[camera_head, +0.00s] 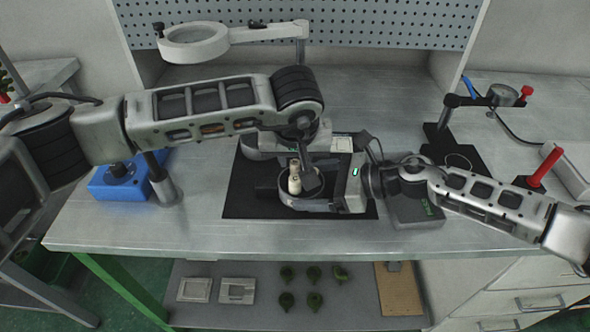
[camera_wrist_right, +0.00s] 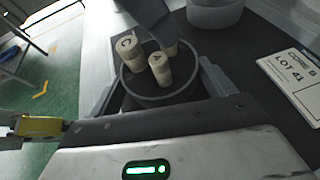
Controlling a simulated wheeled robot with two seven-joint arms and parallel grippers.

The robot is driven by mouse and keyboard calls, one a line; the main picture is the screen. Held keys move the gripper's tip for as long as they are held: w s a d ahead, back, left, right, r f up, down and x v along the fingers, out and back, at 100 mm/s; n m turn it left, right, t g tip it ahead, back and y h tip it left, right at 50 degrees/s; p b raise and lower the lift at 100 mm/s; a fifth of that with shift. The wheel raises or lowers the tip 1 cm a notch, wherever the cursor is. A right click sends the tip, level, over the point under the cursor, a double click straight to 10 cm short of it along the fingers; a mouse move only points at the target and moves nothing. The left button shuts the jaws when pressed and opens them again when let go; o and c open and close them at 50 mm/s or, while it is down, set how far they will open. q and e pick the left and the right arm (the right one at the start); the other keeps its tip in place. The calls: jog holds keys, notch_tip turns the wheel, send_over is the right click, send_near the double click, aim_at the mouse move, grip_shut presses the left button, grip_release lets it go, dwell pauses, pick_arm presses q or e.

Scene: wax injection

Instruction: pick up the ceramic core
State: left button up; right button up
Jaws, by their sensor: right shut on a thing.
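Pale ceramic cores (camera_head: 294,184) stand in a round dark dish (camera_wrist_right: 135,99). In the right wrist view one core is marked C (camera_wrist_right: 128,54), one is marked A (camera_wrist_right: 160,69), and a third core (camera_wrist_right: 171,48) is partly hidden behind a dark finger. My right gripper (camera_wrist_right: 162,92) is shut on the dish, a finger at either side of it. My left gripper (camera_head: 312,183) points down at the dish, its dark fingers beside the cores. Whether it is open or touches a core cannot be told.
A card (camera_wrist_right: 295,75) reading "CORE B LOT 41" lies on the black mat (camera_head: 237,196). A pale round container (camera_wrist_right: 213,12) stands beyond the dish. A magnifier lamp (camera_head: 194,43) is at the back, a blue-based stand (camera_head: 112,184) at left. The front bench strip is clear.

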aim_at(295, 164)
pick_arm(q)
jog(key=shift+x, duration=0.9)
grip_shut()
notch_tip(295, 164, up, 10)
jog(key=shift+r, duration=0.1)
pick_arm(e)
jog(key=o, duration=1.5)
